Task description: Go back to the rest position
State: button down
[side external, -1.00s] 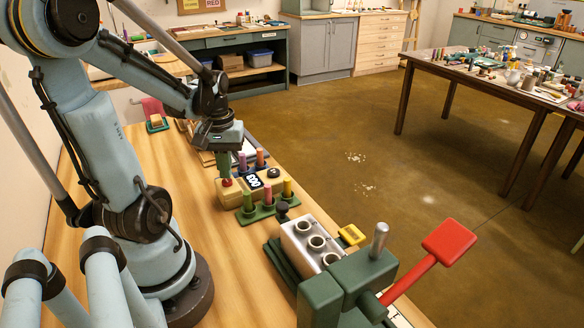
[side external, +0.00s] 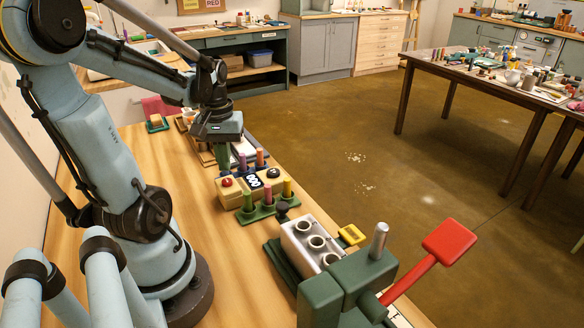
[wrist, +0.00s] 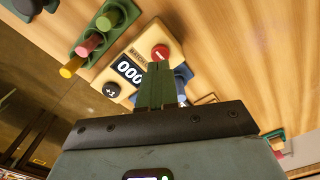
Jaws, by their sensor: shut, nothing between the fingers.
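My gripper (side external: 222,168) hangs over the workbench, its green fingers pointing down. In the wrist view its two fingers (wrist: 161,84) are together and hold nothing. It is beside and a little above the wooden counter box (side external: 238,198), apart from it as far as I can see. The box carries a red button (side external: 226,181), a black button (side external: 273,172) and a display (side external: 254,181) that reads 000. The red button (wrist: 160,53) shows just past the fingertips in the wrist view.
A green rack (side external: 262,211) with coloured sticks stands beside the box. A grey block with round holes (side external: 300,240) and a green press with a red lever (side external: 448,243) stand nearer the camera. The bench between my base and the box is clear.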

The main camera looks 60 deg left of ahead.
jog(key=shift+r, duration=0.8)
jog(key=w+d+r+m+t, duration=0.1)
jog(key=w+d+m+t, duration=0.2)
jog(key=d, duration=0.7)
jog(key=w+d+r+m+t, duration=0.2)
jog(key=w+d+m+t, duration=0.2)
jog(key=w+d+m, duration=0.3)
jog(key=d+m, duration=0.2)
jog(key=shift+d, duration=0.35)
